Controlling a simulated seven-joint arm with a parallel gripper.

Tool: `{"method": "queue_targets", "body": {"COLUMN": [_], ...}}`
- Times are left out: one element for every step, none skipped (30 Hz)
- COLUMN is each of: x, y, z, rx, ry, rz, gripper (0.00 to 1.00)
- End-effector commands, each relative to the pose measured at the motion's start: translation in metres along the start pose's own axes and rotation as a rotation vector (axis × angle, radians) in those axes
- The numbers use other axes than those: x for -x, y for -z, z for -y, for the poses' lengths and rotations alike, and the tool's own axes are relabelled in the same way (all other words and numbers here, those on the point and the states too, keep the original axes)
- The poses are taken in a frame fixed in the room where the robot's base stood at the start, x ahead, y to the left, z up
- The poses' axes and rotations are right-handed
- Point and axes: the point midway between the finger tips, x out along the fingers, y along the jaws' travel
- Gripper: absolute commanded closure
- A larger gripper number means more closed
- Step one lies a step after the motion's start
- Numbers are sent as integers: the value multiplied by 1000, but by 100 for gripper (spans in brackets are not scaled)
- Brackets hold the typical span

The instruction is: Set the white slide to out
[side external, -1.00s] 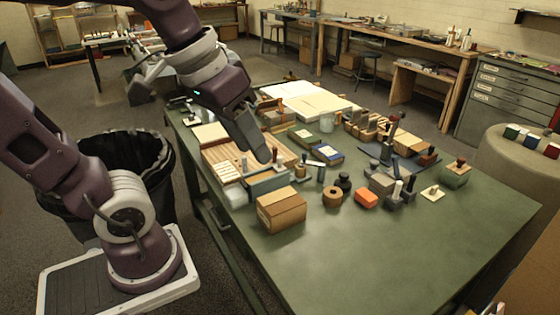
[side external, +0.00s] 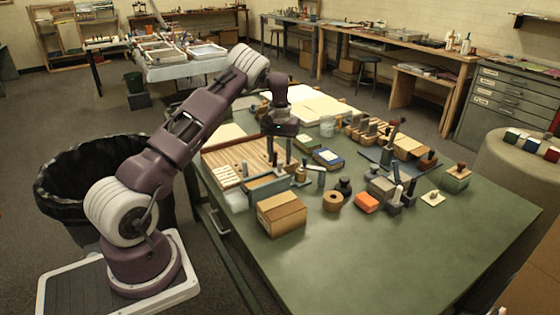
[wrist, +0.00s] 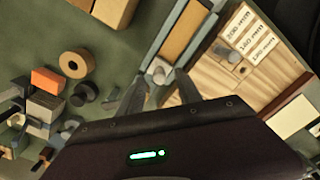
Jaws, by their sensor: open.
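A wooden board (side external: 229,157) with grooves and white labels lies at the table's left edge. The wrist view shows the board (wrist: 201,72) with millimetre labels and a pale grey piece (wrist: 229,54) on it. Beside it is a grey-framed unit with a tan panel (wrist: 186,30). A small whitish knob (wrist: 159,71) is at that unit's near end; I cannot tell which pale part is the white slide. My gripper (side external: 280,160) points down over the board's right side, open with nothing between its fingers. In the wrist view its fingertips (wrist: 158,88) straddle the line below the knob.
A cardboard box (side external: 281,214) stands just in front of the unit. A tape roll (side external: 333,200), an orange block (side external: 366,202) and several stamps and dark blocks stand to the right. The green table's front right is clear.

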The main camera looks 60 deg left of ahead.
Motion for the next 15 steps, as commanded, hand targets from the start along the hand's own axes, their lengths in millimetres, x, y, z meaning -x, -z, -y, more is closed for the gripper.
{"method": "queue_targets", "body": {"x": [-8,-12,-16,-18,-19,-20,-20,-20,-20,-20,-20,-20,-20,-20,-20], "y": [-1,0,-1,-1,0,0,0,0,0,0,0,0,0,0,0], "z": [0,0,0,0,-1,-1,-1,-1,-1,-1,-1,-1,-1,-1,-1], "rx": [0,0,0,0,0,0,0,0,0,0,0,0,0,-1,-1], "ry": [-1,0,0,0,0,-1,-1,-1,-1,-1,-1,-1,-1,-1,-1], "rz": [3,2,2,2,1,0,0,0,-1,-1,0,0,0,0,0], "gripper": [58,58,58,58,58,58,58,58,58,58,58,58,64,70,78]}}
